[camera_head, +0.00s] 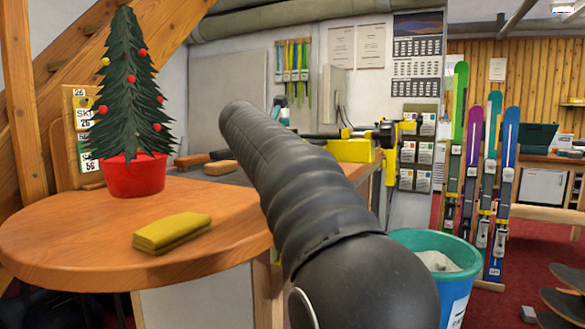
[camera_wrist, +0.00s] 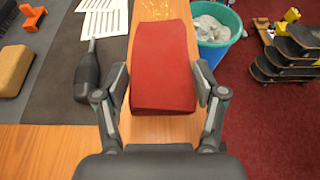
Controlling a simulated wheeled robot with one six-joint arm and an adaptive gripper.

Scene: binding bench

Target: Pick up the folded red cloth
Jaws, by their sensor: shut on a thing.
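The folded red cloth (camera_wrist: 164,65) is a thick red block in the middle of the wrist view. My gripper (camera_wrist: 159,92) has one finger on each side of its near end and is shut on it. Bare wood (camera_wrist: 160,130) of the bench shows below and beyond the cloth. I cannot tell how far the cloth is above the wood. In the head view my arm crosses the middle, and the gripper and the red cloth do not show.
A black-handled tool (camera_wrist: 88,76) lies close by the left finger. A teal bin (camera_wrist: 227,24) stands right of the bench, and stacked skateboards (camera_wrist: 295,50) lie farther right. A yellow folded cloth (camera_head: 172,231) and a small tree (camera_head: 130,90) in a red pot (camera_head: 135,176) are on the rounded tabletop.

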